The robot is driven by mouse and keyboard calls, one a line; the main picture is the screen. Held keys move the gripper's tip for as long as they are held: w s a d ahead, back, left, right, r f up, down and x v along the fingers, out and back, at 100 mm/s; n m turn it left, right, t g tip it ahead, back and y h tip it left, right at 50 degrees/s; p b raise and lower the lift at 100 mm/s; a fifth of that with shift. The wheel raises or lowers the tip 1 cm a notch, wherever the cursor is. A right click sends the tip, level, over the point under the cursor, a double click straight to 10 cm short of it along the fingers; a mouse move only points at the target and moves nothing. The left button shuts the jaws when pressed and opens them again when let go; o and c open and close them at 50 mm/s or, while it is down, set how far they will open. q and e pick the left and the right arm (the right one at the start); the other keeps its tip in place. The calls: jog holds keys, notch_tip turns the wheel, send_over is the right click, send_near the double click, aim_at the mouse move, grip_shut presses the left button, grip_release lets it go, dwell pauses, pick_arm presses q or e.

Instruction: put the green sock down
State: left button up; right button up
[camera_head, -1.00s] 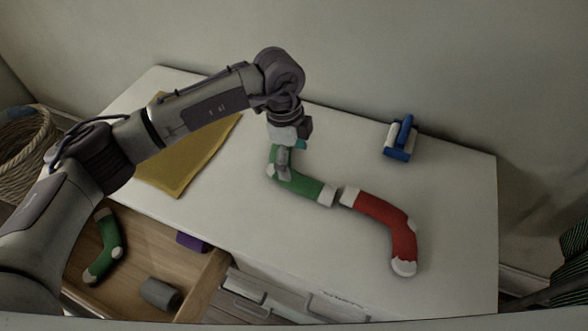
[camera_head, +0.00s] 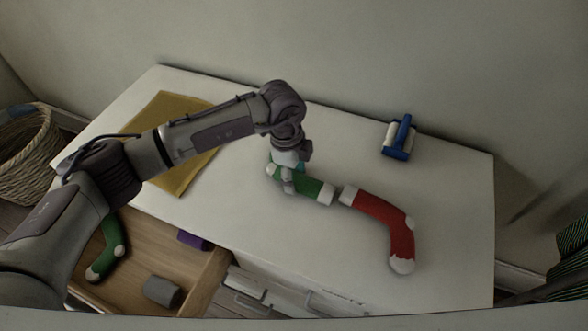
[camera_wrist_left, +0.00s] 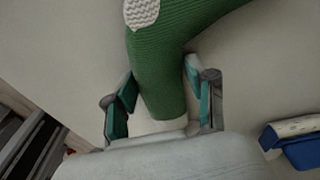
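A green sock (camera_head: 313,187) with white patches lies on the white cabinet top (camera_head: 340,240), its white cuff beside the red sock's cuff. My left gripper (camera_head: 287,182) is low over it, pointing down and hiding part of it. In the left wrist view the green sock (camera_wrist_left: 165,75) runs between the two teal-padded fingers (camera_wrist_left: 163,105). The fingers stand apart on either side, with a gap visible at the left finger; contact at the right one is unclear. Another green sock (camera_head: 108,252) lies in the open drawer, partly hidden by my arm. My right gripper is not in view.
A red sock (camera_head: 388,220) lies right of the green one. A blue and white object (camera_head: 398,138) stands at the back. A yellow cloth (camera_head: 180,178) lies left, under my arm. The open wooden drawer (camera_head: 215,278) holds grey and purple items. A basket (camera_head: 25,165) is far left.

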pick_arm(q)
jog(key=shift+c, duration=0.7)
jog(key=shift+r, duration=0.1)
